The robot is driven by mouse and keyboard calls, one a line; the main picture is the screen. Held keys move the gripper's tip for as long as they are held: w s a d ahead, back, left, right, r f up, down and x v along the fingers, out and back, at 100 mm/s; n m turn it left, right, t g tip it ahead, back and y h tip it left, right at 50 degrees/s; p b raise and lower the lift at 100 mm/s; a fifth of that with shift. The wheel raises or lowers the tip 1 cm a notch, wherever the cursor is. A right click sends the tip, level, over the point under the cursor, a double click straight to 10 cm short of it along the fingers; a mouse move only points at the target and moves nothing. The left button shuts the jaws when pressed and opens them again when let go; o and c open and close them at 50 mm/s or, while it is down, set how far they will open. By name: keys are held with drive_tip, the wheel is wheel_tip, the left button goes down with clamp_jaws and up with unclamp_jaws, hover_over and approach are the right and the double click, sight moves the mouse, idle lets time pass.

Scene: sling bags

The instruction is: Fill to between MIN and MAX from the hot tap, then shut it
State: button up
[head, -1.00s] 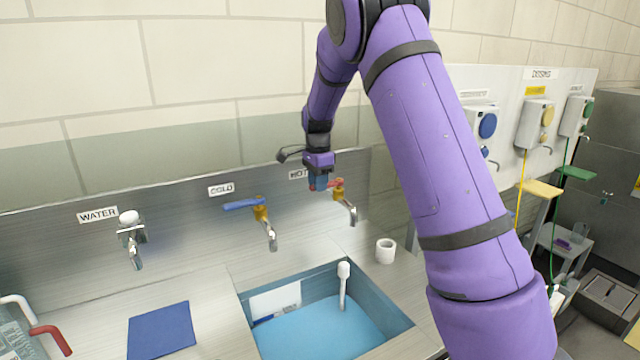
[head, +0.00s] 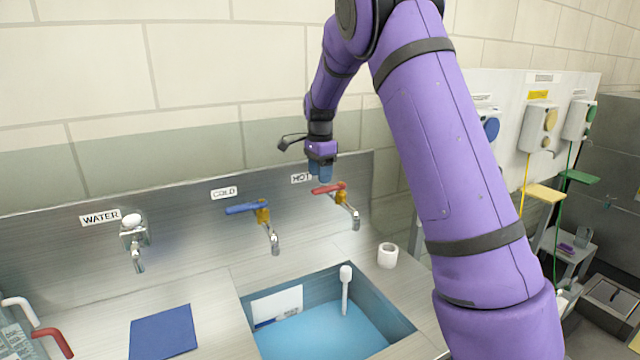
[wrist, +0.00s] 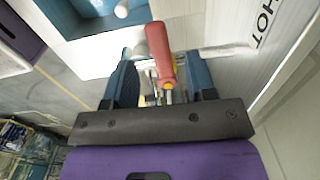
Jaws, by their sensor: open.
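The hot tap (head: 345,203) has a red lever handle (head: 328,188) on a brass body, beneath the HOT label (head: 301,178). The lever points left along the wall. My gripper (head: 320,174) hangs just above the lever, pointing down, apart from it in the head view. In the wrist view the red lever (wrist: 160,52) shows between the open blue fingers (wrist: 163,85). The sink (head: 368,308) below the tap holds blue liquid (head: 318,338). No flow shows at the spout.
The cold tap (head: 262,213) with a blue lever is left of the hot tap, and the WATER tap (head: 133,235) farther left. A white-topped rod (head: 345,285) stands in the sink. A white cup-like ring (head: 388,255) and a blue cloth (head: 163,331) lie on the counter.

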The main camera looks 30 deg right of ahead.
sight(320, 188)
wheel_tip(320, 188, up, 7)
idle(0.3)
drive_tip(key=shift+f, duration=0.1)
drive_tip(key=s+a+r+n+t, duration=0.1)
drive_tip(key=s+a+r+n, duration=0.3)
drive_tip(key=s, duration=0.7)
drive_tip(key=s+a+r+n+t, duration=0.15)
drive_tip(key=s+r+n, duration=0.4)
drive_tip(key=s, duration=0.55)
drive_tip(key=s+a+f+n+t, duration=0.1)
drive_tip(key=s+n, duration=0.3)
drive_tip(key=s, duration=0.6)
drive_tip(key=s+a+f+n+t, duration=0.1)
drive_tip(key=s+n, duration=0.3)
drive_tip(key=s, duration=0.5)
drive_tip(key=shift+s+a+f+n+t, duration=0.35)
drive_tip(key=shift+a+f, duration=0.45)
drive_tip(key=shift+a, duration=0.05)
